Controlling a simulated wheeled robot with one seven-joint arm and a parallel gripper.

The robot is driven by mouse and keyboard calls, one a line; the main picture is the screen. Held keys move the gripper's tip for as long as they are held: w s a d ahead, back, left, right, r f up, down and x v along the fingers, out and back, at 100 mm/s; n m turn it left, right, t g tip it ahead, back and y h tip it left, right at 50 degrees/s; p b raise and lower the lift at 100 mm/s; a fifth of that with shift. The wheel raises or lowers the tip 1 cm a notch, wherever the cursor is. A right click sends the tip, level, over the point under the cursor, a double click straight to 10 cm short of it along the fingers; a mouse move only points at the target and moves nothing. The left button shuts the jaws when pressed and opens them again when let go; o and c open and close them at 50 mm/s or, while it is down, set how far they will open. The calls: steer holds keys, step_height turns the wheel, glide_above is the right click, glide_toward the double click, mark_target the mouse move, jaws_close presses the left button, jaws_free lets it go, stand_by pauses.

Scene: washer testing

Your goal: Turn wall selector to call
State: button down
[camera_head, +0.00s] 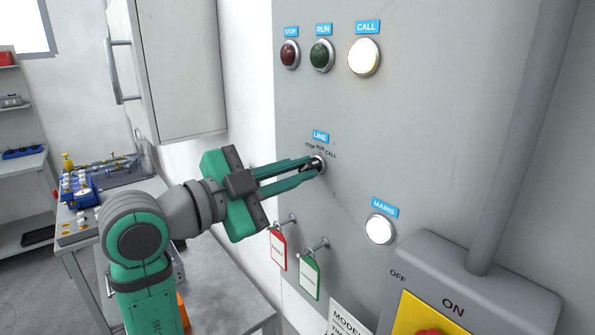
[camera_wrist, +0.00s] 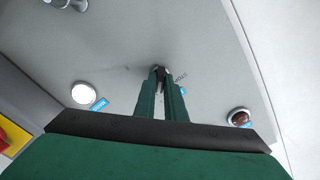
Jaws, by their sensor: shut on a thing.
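The wall selector (camera_head: 320,165) sits on the grey panel under a blue LINE label (camera_head: 320,136), with small STOP, RUN and CALL markings around it. My gripper (camera_head: 312,166) reaches it from the left, its green fingers shut on the selector's knob. The fingers hide most of the knob, so I cannot tell which way it points. In the wrist view the fingertips meet at the dark knob (camera_wrist: 159,72), with small lettering beside it. The CALL lamp (camera_head: 364,58) at the top is lit bright white-yellow. The STOP lamp (camera_head: 290,54) is dark red and the RUN lamp (camera_head: 321,55) dark green.
A lit white MAINS lamp (camera_head: 380,229) is lower right. A grey ON/OFF switch box (camera_head: 520,300) with a yellow plate projects below it. Red (camera_head: 278,250) and green (camera_head: 309,277) tags hang on pegs under my gripper. A grey wall cabinet (camera_head: 180,70) is at upper left.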

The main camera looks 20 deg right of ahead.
stand_by(0.4)
steer(key=c, duration=1.8)
jaws_free()
steer(key=shift+a, duration=0.1)
steer(key=v, duration=1)
steer(key=shift+s+a, duration=0.2)
steer(key=shift+a, duration=0.15)
